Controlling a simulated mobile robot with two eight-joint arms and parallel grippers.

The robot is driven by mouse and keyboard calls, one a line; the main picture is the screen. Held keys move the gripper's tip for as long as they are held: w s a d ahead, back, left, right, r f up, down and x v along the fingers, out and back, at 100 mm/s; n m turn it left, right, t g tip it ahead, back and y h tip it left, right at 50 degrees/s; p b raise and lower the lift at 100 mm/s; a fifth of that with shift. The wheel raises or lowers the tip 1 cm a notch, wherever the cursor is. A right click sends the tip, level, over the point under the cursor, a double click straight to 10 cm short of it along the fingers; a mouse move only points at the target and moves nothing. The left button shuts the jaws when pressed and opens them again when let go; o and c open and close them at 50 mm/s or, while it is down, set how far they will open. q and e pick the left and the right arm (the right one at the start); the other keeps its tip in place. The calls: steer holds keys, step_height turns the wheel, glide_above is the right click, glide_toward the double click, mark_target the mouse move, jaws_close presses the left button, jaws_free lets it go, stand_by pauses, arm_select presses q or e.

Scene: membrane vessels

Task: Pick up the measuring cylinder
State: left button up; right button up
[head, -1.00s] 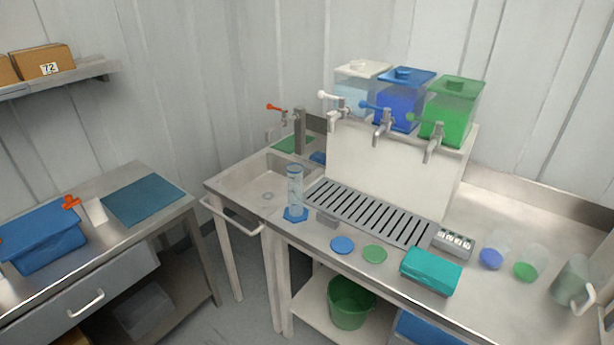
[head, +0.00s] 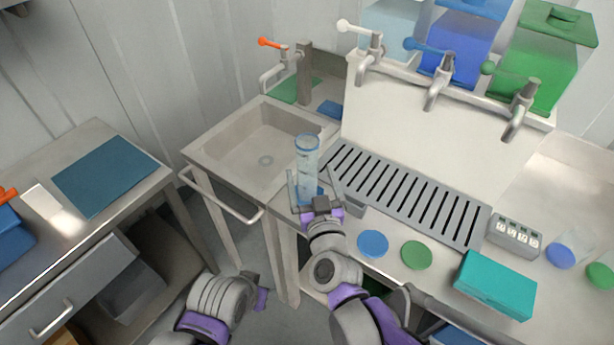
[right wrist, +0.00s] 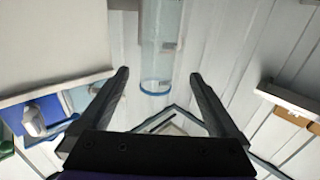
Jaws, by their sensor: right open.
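The measuring cylinder (head: 307,152), clear with a blue rim and blue base, stands upright on the counter at the sink's right front corner. My right gripper (head: 312,183) is open in front of it, with a finger to either side of its lower part in the head view. The gripper hides much of the base. In the right wrist view the cylinder (right wrist: 160,45) appears upside down, between the open fingers of the gripper (right wrist: 159,74); I cannot tell how deep it sits between them. My left gripper (head: 255,286) is low, left of the right arm, its fingers not clear.
The sink (head: 240,142) lies left of the cylinder and the slotted drain grate (head: 385,189) right of it. A blue disc (head: 373,243), a green disc (head: 416,254) and a teal box (head: 495,285) lie near the front edge. Taps (head: 437,94) overhang the grate.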

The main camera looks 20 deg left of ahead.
mark_target(309, 163)
steer(key=x, duration=0.5)
steer(key=shift+d+r, duration=0.1)
steer(key=p+x, duration=0.1)
steer(key=x, duration=0.4)
steer(key=shift+d, duration=0.1)
jaws_close()
